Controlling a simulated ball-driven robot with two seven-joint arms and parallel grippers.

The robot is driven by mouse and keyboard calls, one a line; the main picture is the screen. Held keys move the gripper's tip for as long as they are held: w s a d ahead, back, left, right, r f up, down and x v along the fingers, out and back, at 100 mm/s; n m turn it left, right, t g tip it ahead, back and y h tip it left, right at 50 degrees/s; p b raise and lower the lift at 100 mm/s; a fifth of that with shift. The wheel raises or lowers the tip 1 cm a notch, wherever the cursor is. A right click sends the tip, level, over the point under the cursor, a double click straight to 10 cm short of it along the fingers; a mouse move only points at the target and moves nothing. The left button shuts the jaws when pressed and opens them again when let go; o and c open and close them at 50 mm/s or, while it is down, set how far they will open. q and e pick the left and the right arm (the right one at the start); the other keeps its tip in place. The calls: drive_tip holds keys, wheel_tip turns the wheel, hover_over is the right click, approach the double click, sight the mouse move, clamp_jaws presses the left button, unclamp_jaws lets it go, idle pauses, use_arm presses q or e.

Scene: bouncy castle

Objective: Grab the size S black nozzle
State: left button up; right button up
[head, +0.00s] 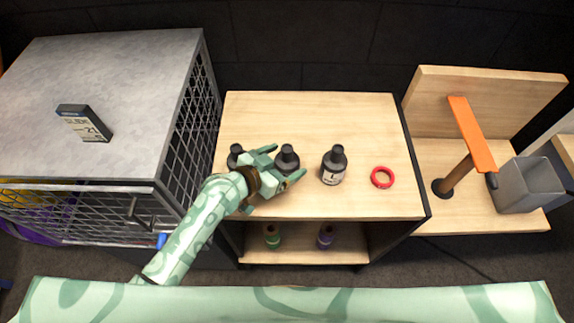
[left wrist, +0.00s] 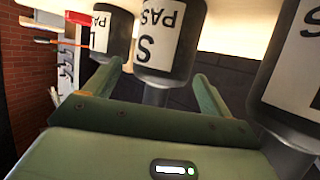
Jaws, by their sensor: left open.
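Three black nozzles shaped like bottles with white labels stand in a row on the wooden table. The middle nozzle (head: 287,156) shows a letter S in the left wrist view (left wrist: 168,45). The right nozzle (head: 333,166) is marked L; it is at the left of the wrist view (left wrist: 112,35). The left nozzle (head: 235,155) is partly behind my gripper; in the wrist view (left wrist: 292,85) its label is cut off. My left gripper (head: 286,165) is open, its fingers on either side of the middle nozzle. Contact cannot be told. My right gripper is not in view.
A red ring (head: 382,177) lies right of the nozzles. Green (head: 272,237) and purple (head: 325,237) items stand on the lower shelf. A grey-topped cage (head: 120,80) with a box stands left. A grey bin (head: 528,184) and orange-topped post (head: 466,130) stand right.

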use_arm(q)
drive_tip(key=shift+x, duration=0.85)
drive_tip(key=shift+a, duration=0.1)
drive_tip(key=c, duration=1.2)
drive_tip(key=shift+o, duration=0.3)
